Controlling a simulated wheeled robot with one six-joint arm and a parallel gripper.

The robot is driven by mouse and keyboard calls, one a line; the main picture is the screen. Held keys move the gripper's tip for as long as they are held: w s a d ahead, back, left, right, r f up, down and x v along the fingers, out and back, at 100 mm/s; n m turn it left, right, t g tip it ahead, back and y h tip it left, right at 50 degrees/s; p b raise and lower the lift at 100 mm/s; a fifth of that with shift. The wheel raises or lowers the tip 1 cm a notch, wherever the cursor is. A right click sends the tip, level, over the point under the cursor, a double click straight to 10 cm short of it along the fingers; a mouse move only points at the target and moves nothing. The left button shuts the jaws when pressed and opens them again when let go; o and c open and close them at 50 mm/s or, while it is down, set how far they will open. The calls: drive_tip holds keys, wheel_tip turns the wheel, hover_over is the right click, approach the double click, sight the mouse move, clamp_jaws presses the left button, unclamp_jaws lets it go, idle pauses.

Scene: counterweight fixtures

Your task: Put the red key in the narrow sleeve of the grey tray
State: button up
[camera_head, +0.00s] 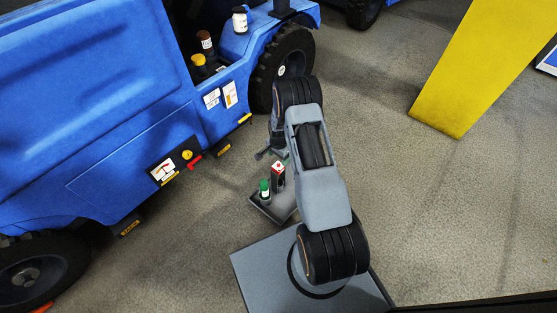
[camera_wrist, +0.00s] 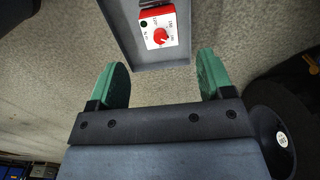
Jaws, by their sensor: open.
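The grey tray (camera_head: 278,212) lies on the floor beside my arm's base in the head view. It holds a dark upright block (camera_head: 278,179) with a red and white top and a green-capped piece (camera_head: 264,188). In the wrist view the tray (camera_wrist: 122,30) shows at the top, with the block's red and white face (camera_wrist: 163,17) and red knob (camera_wrist: 160,37). My gripper (camera_wrist: 163,78) is open and empty, its green fingers apart, below the tray edge. In the head view my gripper (camera_head: 270,154) is near the block. I cannot clearly identify the red key or narrow sleeve.
A blue vehicle (camera_head: 120,90) fills the left, with a panel (camera_head: 168,168) bearing a yellow knob and a small red piece (camera_head: 194,162) beside it. Its wheel (camera_head: 284,68) is close behind my arm. A yellow post (camera_head: 445,75) stands right. Floor between is clear.

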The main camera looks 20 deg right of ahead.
wheel_tip(320, 180, up, 6)
drive_tip(key=p, duration=0.1)
drive_tip(key=shift+p, duration=0.35)
idle(0.3)
drive_tip(key=s+a+r+n+p, duration=0.15)
drive_tip(key=r+p, duration=0.35)
drive_tip(key=r, duration=0.7)
drive_tip(key=s+a+r+n+t+p, duration=0.15)
drive_tip(key=r+p, duration=0.25)
drive_tip(key=r, duration=0.7)
drive_tip(key=s+a+r+n+p, duration=0.1)
drive_tip(key=a+r+n+p, duration=0.3)
drive_tip(key=r, duration=0.8)
drive_tip(key=s+a+r+n+p, duration=0.1)
drive_tip(key=s+r+n+p, duration=0.1)
drive_tip(key=s+r+p, duration=0.3)
drive_tip(key=s+a+r+n+t+p, duration=0.1)
drive_tip(key=s+r+p, duration=0.5)
drive_tip(key=r, duration=0.8)
drive_tip(key=s+a+r+n+t+p, duration=0.1)
drive_tip(key=s+a+r+n+p, duration=0.1)
drive_tip(key=s+r+p, duration=0.3)
wheel_tip(320, 180, up, 4)
drive_tip(key=shift+s+r+n+p, duration=0.2)
drive_tip(key=shift+s+n+p, duration=0.3)
drive_tip(key=shift+s, duration=0.45)
